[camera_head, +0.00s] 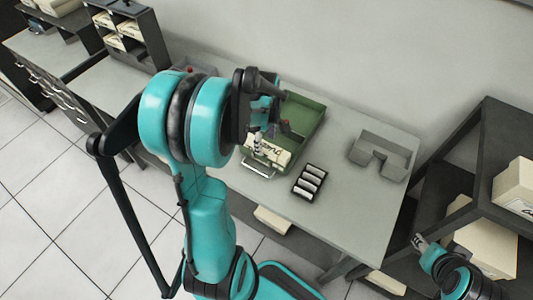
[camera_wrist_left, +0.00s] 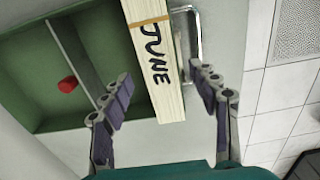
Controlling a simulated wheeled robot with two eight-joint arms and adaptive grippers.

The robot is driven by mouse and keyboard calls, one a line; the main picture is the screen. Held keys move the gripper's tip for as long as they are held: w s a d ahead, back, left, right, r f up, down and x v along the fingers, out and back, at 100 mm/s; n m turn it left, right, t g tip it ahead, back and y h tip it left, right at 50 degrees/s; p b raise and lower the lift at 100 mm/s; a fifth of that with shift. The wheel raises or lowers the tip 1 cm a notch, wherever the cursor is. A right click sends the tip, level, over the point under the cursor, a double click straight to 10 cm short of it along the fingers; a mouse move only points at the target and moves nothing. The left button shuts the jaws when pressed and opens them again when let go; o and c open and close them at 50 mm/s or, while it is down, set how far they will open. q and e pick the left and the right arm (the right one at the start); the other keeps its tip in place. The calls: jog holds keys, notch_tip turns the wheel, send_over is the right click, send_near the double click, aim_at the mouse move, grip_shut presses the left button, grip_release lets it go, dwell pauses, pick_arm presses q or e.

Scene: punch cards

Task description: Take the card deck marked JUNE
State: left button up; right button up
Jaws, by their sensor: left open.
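The card deck marked JUNE (camera_wrist_left: 158,70) is a cream block with black lettering, lying in the green tray (camera_wrist_left: 65,122) along its handle side. In the head view the deck (camera_head: 280,156) is partly hidden by my left arm. My left gripper (camera_wrist_left: 168,98) is open, with one finger on each side of the deck's near end; I cannot tell whether either touches it. In the head view the left gripper (camera_head: 262,142) is over the tray's front edge. My right gripper (camera_head: 419,241) shows at the lower right, far from the deck; its jaws are too small to read.
A red object (camera_wrist_left: 68,84) lies in the tray beside a divider. A black rack with white rolls (camera_head: 309,182) and a grey U-shaped holder (camera_head: 384,157) stand on the table (camera_head: 345,215). A dark shelf (camera_head: 500,135) with cream boxes is at right.

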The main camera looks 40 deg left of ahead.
pick_arm(q)
notch_tip(320, 180, down, 2)
jog(key=shift+f, duration=0.2)
jog(key=shift+r, duration=0.1)
grip_shut()
